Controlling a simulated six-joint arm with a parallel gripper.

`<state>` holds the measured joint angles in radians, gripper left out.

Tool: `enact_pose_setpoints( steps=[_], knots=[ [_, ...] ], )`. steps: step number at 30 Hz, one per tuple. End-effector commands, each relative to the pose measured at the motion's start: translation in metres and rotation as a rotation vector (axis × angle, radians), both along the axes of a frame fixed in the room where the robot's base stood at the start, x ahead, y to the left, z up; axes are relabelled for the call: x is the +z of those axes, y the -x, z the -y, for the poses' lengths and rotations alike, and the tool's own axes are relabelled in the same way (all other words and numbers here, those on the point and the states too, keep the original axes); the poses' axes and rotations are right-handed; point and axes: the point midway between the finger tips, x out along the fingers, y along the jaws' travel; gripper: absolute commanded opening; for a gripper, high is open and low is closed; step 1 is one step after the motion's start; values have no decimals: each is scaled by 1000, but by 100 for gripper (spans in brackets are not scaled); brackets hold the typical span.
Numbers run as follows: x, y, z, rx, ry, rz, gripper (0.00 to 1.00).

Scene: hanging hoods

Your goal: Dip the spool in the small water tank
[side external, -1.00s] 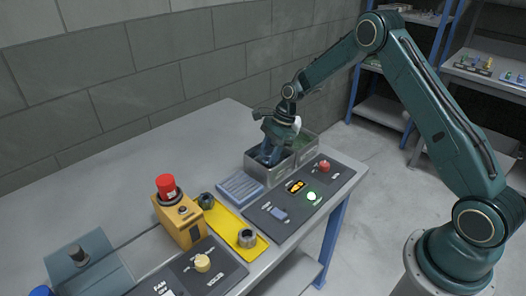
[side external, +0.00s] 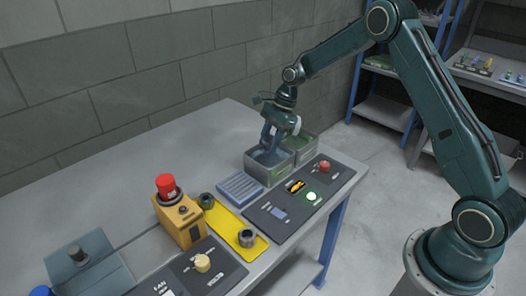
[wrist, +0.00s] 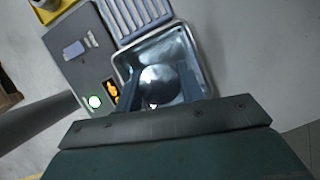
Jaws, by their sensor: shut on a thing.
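My gripper (side external: 268,138) is above the front metal tank (side external: 270,176), pointing down, with its blue fingers over the opening. In the wrist view my gripper (wrist: 159,78) is shut on a round, shiny metal spool (wrist: 160,88), seen end-on between the two fingers. The tank (wrist: 205,62) lies below it, with a grey rim and a bluish inside. The side view hardly shows the spool among the fingers. How far it is above the water is hard to tell.
A second tank (side external: 298,143) with green inside stands right behind. A ribbed blue-grey rack (side external: 240,188) lies left of the front tank, a dark control panel (side external: 292,205) in front. Two metal pieces (side external: 207,200) (side external: 246,237) sit on a yellow tray (side external: 226,220), beside a yellow box (side external: 180,228).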

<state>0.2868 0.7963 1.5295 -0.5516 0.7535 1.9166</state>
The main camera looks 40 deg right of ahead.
Motion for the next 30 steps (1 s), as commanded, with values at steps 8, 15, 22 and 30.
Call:
enact_pose_setpoints(
  steps=[8, 15, 22, 30],
  knots=[
    [15, 0, 0, 1, 0, 3, 14],
    [22, 0, 0, 0, 0, 0, 14],
    [22, 0, 0, 1, 0, 0, 14],
    [22, 0, 0, 1, 0, 0, 14]
  ],
)
